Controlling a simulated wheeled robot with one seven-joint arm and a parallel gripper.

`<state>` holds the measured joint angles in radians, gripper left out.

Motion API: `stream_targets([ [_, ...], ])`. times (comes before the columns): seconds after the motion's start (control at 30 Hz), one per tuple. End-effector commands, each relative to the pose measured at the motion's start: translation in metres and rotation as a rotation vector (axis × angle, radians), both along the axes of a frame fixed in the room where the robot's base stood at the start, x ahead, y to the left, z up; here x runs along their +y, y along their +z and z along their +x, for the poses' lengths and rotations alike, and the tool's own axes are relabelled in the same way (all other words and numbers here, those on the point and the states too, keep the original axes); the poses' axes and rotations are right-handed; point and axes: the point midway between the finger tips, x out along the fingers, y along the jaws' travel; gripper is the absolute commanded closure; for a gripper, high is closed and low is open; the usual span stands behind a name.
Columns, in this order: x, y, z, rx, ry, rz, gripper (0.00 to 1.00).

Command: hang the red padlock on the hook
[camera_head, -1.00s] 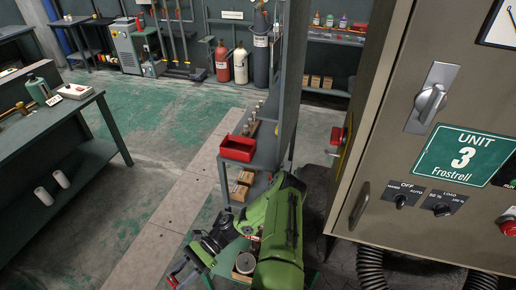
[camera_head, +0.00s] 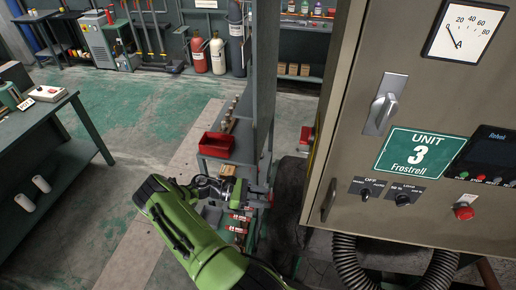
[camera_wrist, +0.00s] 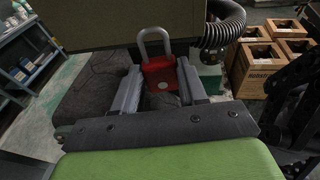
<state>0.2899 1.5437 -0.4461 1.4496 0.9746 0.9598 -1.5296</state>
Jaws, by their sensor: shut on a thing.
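The red padlock (camera_wrist: 160,74) is between the two fingers of my gripper (camera_wrist: 158,88) in the wrist view. Its pale metal shackle points up, away from the palm. My gripper is shut on its red body. In the head view my gripper (camera_head: 264,194) is beside the lower end of a tall grey-green upright, left of the Unit 3 cabinet. The padlock is mostly hidden there by the gripper. I cannot clearly make out the hook in either view.
The Unit 3 cabinet (camera_head: 350,150) fills the right side, with black corrugated hoses (camera_head: 352,264) below it. The upright (camera_head: 264,80) stands close to my gripper. A cart holds a red tray (camera_head: 217,146). Open floor (camera_head: 120,170) lies to the left.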

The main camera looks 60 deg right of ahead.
Motion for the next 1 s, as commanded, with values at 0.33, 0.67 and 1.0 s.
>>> stream_targets([
  [0.33,-0.028,0.168,0.028,-0.005,0.189,-0.001,0.96],
  [0.67,-0.030,0.175,0.015,-0.001,0.187,0.003,0.96],
  [1.0,-0.036,0.175,-0.012,-0.002,0.188,0.002,0.96],
])
